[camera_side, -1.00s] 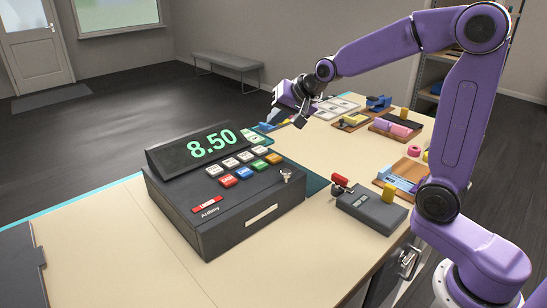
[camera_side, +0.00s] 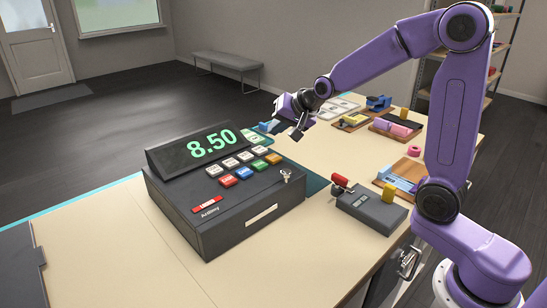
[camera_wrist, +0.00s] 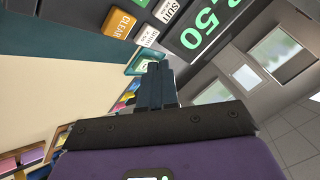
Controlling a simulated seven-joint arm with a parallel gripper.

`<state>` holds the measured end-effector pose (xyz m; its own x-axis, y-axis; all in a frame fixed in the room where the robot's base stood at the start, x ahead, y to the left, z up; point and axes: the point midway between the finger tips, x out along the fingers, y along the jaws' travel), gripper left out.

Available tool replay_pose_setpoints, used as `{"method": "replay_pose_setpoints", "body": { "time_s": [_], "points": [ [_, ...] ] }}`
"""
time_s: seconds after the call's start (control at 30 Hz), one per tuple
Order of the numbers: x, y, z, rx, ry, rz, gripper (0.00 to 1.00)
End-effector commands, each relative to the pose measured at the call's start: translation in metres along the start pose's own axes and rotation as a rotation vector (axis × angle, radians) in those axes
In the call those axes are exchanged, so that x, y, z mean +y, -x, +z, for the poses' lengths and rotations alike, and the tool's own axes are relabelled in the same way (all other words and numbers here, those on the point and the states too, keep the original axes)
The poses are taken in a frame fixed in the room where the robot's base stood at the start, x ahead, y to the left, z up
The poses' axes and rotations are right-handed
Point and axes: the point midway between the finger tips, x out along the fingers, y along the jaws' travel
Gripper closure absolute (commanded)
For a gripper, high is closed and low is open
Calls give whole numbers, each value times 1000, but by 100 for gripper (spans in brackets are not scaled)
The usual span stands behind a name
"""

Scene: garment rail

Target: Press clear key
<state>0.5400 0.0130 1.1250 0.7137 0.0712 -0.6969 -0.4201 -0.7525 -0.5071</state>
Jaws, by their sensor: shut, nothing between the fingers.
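The clear key is the orange key (camera_side: 273,158) at the right end of the front key row on the dark cash register (camera_side: 220,215). In the wrist view the orange key (camera_wrist: 120,22) shows its CLEAR label near the top edge. My gripper (camera_side: 297,137) hangs beyond and right of the register's key end, above the counter and apart from the key. In the wrist view my gripper (camera_wrist: 158,66) has its fingers together and empty, with the tips below the keys in the picture.
The register's display (camera_side: 210,144) reads 8.50. White, red, blue and green keys sit close to the orange one. A grey box with a red-knobbed lever (camera_side: 371,207) stands right of the register. Trays and stationery fill the far counter; the front left counter is bare.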

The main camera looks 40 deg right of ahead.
Motion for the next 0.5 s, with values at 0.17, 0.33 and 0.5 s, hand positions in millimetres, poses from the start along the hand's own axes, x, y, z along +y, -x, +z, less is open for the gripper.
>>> {"method": "replay_pose_setpoints", "body": {
  "time_s": [0.17, 0.33, 0.5],
  "points": [
    [12, -16, 13, -4, 0, 3, 100],
    [21, -28, 20, -3, 0, 2, 100],
    [24, -33, 24, -1, 0, 0, 100]
  ]
}}
